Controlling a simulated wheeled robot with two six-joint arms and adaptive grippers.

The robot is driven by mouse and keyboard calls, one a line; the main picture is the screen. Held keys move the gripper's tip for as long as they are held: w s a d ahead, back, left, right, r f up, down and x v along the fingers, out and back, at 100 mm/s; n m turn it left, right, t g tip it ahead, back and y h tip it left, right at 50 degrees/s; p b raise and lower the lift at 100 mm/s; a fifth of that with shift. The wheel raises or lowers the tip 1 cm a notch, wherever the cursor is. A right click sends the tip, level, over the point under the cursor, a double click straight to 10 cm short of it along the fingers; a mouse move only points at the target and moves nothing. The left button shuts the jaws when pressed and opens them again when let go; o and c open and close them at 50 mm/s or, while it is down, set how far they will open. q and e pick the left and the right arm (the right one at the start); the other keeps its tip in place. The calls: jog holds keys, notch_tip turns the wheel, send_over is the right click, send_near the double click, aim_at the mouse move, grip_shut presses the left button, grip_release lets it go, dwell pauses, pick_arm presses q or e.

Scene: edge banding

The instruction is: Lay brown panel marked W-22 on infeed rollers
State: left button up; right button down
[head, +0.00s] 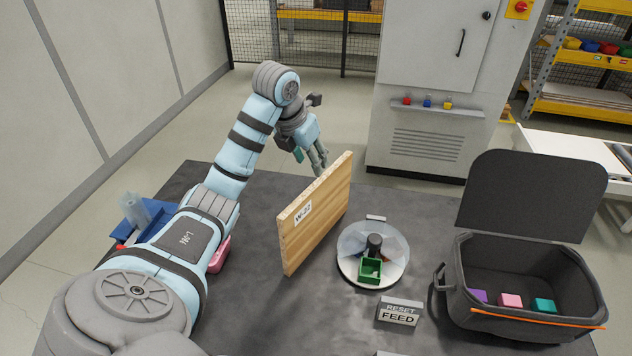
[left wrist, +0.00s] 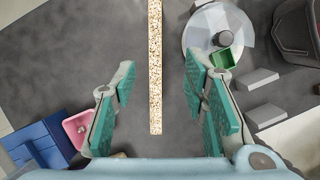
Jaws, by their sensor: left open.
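The light brown panel (head: 315,215) stands upright on its edge on the dark table, with a white W-22 label on its face. In the left wrist view its pale speckled edge (left wrist: 155,60) runs down the picture between my fingers. My left gripper (head: 317,160) is at the panel's far end in the head view. In the left wrist view the gripper (left wrist: 158,72) is open, one finger on each side of the panel edge with gaps. I cannot tell its height over the panel. Grey rollers (head: 622,155) show at the right edge, on a pale frame. My right gripper is out of view.
A round dish (head: 350,262) with a green box (head: 370,269) and a RESET FEED block (head: 399,312) stand right of the panel. An open dark bin (head: 520,318) with coloured blocks is farther right. A blue tray (head: 135,228) and pink container (head: 219,254) are left.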

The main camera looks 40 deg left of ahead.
pick_arm(q)
jog(key=b, duration=0.4)
send_over(319, 188)
jog(key=s, duration=0.3)
jog(key=f, duration=0.5)
jog(key=shift+w+d+f, duration=0.1)
jog(key=shift+w+f, duration=0.05)
jog(key=shift+w, duration=0.05)
jog(key=x, duration=0.2)
jog(key=p+x, duration=0.1)
jog(key=x, duration=0.2)
jog(key=a+p+x, duration=0.1)
jog(key=x, duration=0.2)
jog(key=shift+w+f, duration=0.1)
jog(key=shift+w, duration=0.2)
jog(key=shift+w+f, duration=0.2)
jog(key=shift+f, duration=0.25)
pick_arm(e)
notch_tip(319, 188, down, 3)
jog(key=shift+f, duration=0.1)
pick_arm(q)
grip_shut()
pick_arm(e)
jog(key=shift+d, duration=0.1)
pick_arm(q)
jog(key=shift+r, duration=0.1)
